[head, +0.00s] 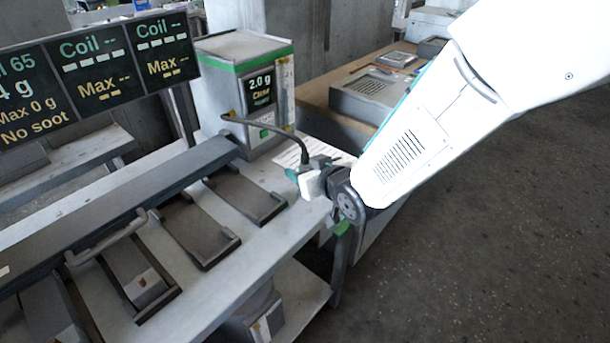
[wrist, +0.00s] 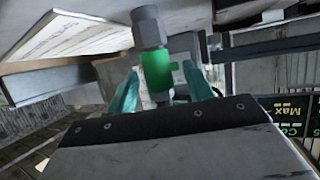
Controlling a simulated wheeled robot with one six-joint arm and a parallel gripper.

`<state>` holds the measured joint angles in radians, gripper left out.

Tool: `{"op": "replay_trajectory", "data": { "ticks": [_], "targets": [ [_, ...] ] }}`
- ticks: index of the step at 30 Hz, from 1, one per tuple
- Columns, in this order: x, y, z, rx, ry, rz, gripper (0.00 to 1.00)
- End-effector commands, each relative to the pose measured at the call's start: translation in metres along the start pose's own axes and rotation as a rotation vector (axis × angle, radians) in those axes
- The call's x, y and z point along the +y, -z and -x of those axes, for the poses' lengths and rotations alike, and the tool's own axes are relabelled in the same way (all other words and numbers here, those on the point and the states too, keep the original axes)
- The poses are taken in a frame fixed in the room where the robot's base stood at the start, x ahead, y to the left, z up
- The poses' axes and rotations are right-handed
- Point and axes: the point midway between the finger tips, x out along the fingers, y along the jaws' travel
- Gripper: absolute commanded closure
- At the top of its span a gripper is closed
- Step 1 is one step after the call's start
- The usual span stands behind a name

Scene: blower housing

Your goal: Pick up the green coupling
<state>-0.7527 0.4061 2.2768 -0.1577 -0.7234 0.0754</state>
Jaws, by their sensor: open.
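The green coupling (wrist: 157,70) is a bright green sleeve with a grey metal nut at its upper end in the wrist view. My gripper (wrist: 160,80) is open, with one teal finger on each side of the coupling. A gap shows between each finger and the sleeve, wider on the right. The coupling's lower end is hidden behind my gripper's body. In the head view my gripper (head: 306,170) is over the right end of the bench, by the end of a dark hose. I cannot make out the coupling clearly there.
The dark hose (head: 278,128) runs from a grey box with a green band (head: 225,75) at the back of the bench (head: 228,270). Dark trays (head: 190,228) and a grey rail (head: 120,190) lie left of my gripper. Clear floor (head: 490,220) is at the right.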

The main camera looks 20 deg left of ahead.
Motion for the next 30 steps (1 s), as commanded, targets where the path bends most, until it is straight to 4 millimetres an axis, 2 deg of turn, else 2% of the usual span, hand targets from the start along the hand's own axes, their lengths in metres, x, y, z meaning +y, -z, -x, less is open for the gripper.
{"op": "replay_trajectory", "data": {
  "ticks": [7,8,13,23,30],
  "targets": [
    [0.000,0.000,-0.003,0.000,0.000,0.000,0.49],
    [0.000,0.000,-0.003,0.000,0.000,0.000,0.51],
    [0.000,0.000,-0.003,0.000,-0.001,0.000,0.99],
    [0.000,0.002,-0.002,0.001,-0.001,0.000,1.00],
    [0.001,0.014,0.003,0.004,-0.001,0.000,1.00]
  ]
}}
